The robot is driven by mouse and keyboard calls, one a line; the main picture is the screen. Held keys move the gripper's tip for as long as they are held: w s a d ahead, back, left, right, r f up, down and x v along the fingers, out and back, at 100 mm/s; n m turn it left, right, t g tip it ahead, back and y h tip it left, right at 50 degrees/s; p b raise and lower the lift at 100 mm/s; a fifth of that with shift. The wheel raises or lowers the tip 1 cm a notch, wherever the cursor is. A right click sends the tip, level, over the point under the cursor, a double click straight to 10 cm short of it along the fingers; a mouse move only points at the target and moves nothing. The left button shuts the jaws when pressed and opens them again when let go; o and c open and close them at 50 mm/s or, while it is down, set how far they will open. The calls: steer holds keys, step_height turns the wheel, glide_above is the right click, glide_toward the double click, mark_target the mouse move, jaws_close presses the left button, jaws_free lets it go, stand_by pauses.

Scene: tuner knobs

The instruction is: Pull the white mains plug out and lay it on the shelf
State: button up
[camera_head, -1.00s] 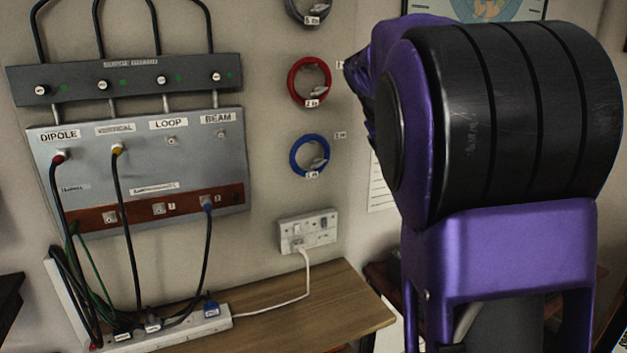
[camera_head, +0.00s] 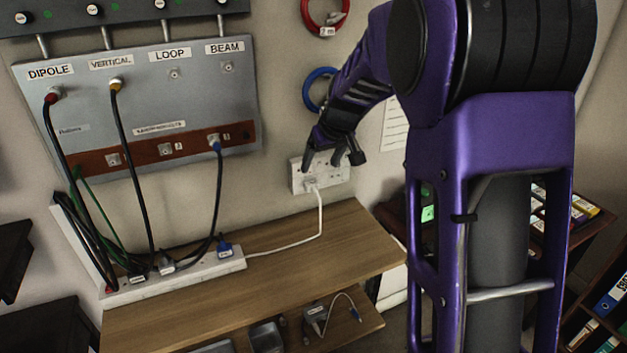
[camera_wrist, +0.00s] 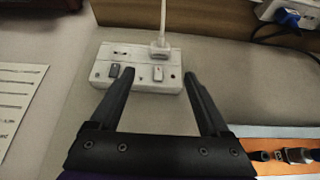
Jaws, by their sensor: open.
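The white mains plug (camera_head: 312,186) sits in the left part of a white double wall socket (camera_head: 338,176), its white cord hanging down. In the wrist view the plug (camera_wrist: 160,48) is at the far edge of the socket (camera_wrist: 106,70), with its cord running to the top of the picture. My gripper (camera_head: 323,162) is in front of the socket, fingers apart and empty. The wooden shelf (camera_head: 290,245) is below the socket.
A white power strip (camera_head: 200,268) with several dark leads lies at the shelf's left, and the white cord runs to it. A metal antenna panel (camera_head: 90,130) is on the wall to the left. The shelf's right part is clear. A lower shelf (camera_head: 345,327) holds small items.

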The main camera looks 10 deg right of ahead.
mark_target(312, 183)
steer(key=x, duration=1)
steer(key=shift+b, duration=0.35)
jaws_close()
